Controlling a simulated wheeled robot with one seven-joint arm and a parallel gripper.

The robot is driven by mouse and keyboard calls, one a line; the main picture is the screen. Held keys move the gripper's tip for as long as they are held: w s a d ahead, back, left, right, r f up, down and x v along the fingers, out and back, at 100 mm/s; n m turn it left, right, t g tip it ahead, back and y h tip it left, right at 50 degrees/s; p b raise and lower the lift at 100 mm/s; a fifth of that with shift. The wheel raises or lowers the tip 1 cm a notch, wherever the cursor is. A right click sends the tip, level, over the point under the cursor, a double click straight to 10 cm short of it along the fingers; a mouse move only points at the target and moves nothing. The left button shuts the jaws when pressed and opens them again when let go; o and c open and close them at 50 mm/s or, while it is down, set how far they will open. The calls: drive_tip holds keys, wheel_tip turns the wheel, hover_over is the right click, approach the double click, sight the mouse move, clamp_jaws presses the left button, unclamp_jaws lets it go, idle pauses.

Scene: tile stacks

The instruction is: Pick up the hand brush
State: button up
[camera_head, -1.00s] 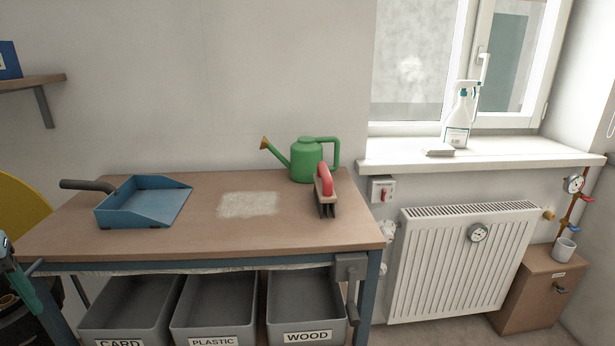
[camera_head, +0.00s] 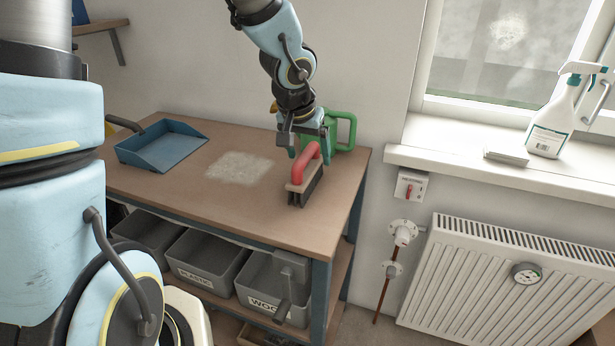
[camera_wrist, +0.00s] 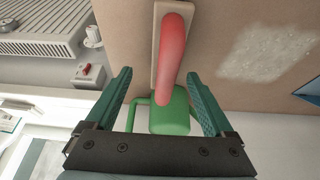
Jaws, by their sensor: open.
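The hand brush (camera_head: 306,178) has a red handle, a wooden back and dark bristles. It stands on the workbench near its right end, in front of the green watering can (camera_head: 344,131). My gripper (camera_head: 311,150) is over the far end of the brush. In the wrist view, the brush's red handle (camera_wrist: 173,50) lies ahead of and between the two open teal fingers of my gripper (camera_wrist: 160,95), apart from both. The watering can (camera_wrist: 170,112) shows beyond the handle there. In the head view my arm partly hides the can.
A blue dustpan (camera_head: 165,150) lies at the left of the wooden workbench (camera_head: 225,215), beside a pale dusty patch (camera_head: 240,168). Grey bins (camera_head: 205,262) stand below. The radiator (camera_head: 500,285), windowsill and spray bottle (camera_head: 553,120) are at the right.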

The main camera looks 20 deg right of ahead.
sight(308, 166)
drive_tip(key=x, duration=0.2)
drive_tip(key=b+x, duration=0.1)
drive_tip(key=x, duration=0.2)
drive_tip(key=shift+w+a, duration=0.1)
drive_tip(key=shift+w, duration=0.3)
clamp_jaws()
idle(0.4)
